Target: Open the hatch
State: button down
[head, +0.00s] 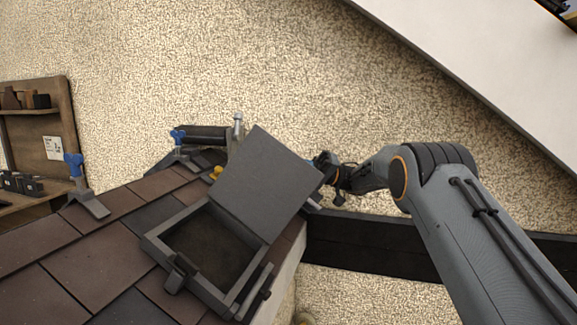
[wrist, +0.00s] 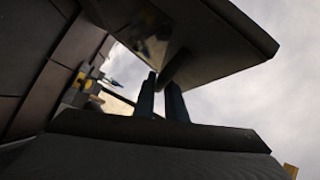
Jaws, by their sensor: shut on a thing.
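The roof hatch has a dark grey frame (head: 222,300) around a dark brown opening. Its flat grey lid (head: 265,182) stands raised and tilted, hinged side down at the frame's far right edge. My gripper (head: 318,168) is at the lid's upper right edge, partly hidden behind it. In the wrist view the lid (wrist: 225,40) looms overhead. The two fingers of my gripper (wrist: 163,84) are shut on a thin dark part at the lid, seemingly its handle. The exact grip is dark and hard to make out.
Brown and dark roof tiles (head: 90,245) surround the hatch. Blue-topped clamps (head: 75,170) stand on the roof. A wooden shelf (head: 60,120) with tile pieces is at the far left. A dark beam (head: 370,250) runs right of the roof edge, below my arm.

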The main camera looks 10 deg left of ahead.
jog(key=shift+s+a+f, duration=0.15)
jog(key=shift+a+f, duration=0.05)
jog(key=c, duration=2.1)
grip_release()
jog(key=shift+a, duration=0.1)
jog(key=shift+r, duration=0.1)
jog(key=shift+d, duration=0.2)
jog(key=b+v, duration=0.4)
jog(key=v, duration=0.2)
jog(key=shift+a, duration=0.15)
jog(key=b, duration=0.3)
jog(key=w+d+b, duration=0.1)
jog(key=b, duration=0.1)
jog(key=shift+f+b, duration=0.25)
jog(key=shift+b, duration=0.15)
jog(key=b, duration=0.4)
jog(key=shift+d+b, duration=0.35)
jog(key=shift+b, duration=0.05)
